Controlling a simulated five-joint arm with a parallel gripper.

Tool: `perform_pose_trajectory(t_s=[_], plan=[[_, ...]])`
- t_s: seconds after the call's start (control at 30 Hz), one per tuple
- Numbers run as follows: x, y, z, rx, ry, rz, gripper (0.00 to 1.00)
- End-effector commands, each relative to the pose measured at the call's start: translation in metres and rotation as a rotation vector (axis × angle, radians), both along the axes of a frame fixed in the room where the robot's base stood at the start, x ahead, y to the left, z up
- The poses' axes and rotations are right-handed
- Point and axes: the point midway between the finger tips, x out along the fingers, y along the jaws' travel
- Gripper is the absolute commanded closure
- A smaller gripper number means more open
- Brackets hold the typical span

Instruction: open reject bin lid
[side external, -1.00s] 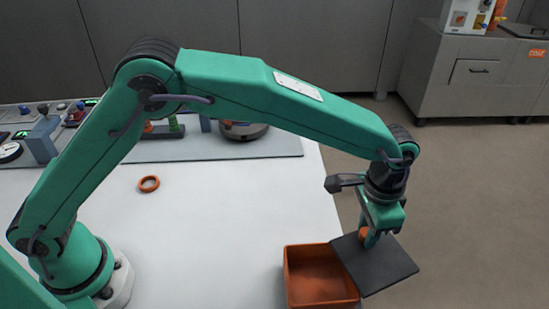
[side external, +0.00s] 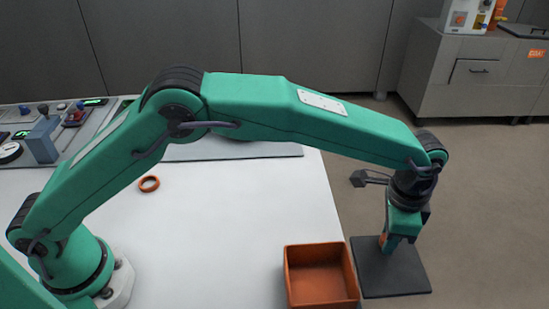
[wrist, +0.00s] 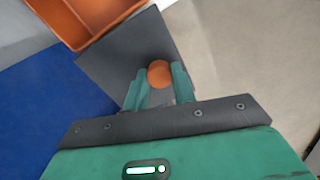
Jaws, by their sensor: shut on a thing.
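The reject bin (side external: 351,268) is an open orange-brown box at the right edge of the white table, and its inside looks empty. Its lid (side external: 409,276) is a dark grey square plate just right of the bin, beyond the table edge. The lid lies about flat and does not cover the bin. My gripper (side external: 388,246) points down and is shut on the orange knob (side external: 382,239) of the lid. The wrist view shows the knob (wrist: 159,72) between my fingers and the bin (wrist: 84,18) at upper left. I cannot tell what supports the lid underneath.
An orange ring (side external: 149,184) lies on the open white table (side external: 220,220). A control panel (side external: 40,140) with knobs and a gauge stands at the back left. A blue surface (wrist: 55,95) shows in the wrist view. A grey cabinet (side external: 470,75) stands at the back right.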

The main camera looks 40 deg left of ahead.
Motion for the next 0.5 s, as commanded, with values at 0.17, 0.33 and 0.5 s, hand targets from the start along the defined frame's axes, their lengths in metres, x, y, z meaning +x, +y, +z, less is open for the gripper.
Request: perform_pose_trajectory(t_s=[0.17, 0.33, 0.5], plan=[[0.0006, -0.0006, 0.0018, -0.003, -0.004, 0.002, 0.52], [0.0003, -0.0003, 0.0009, -0.002, -0.002, 0.002, 0.52], [0.0001, -0.0003, 0.0020, -0.001, -0.002, 0.002, 0.52]])
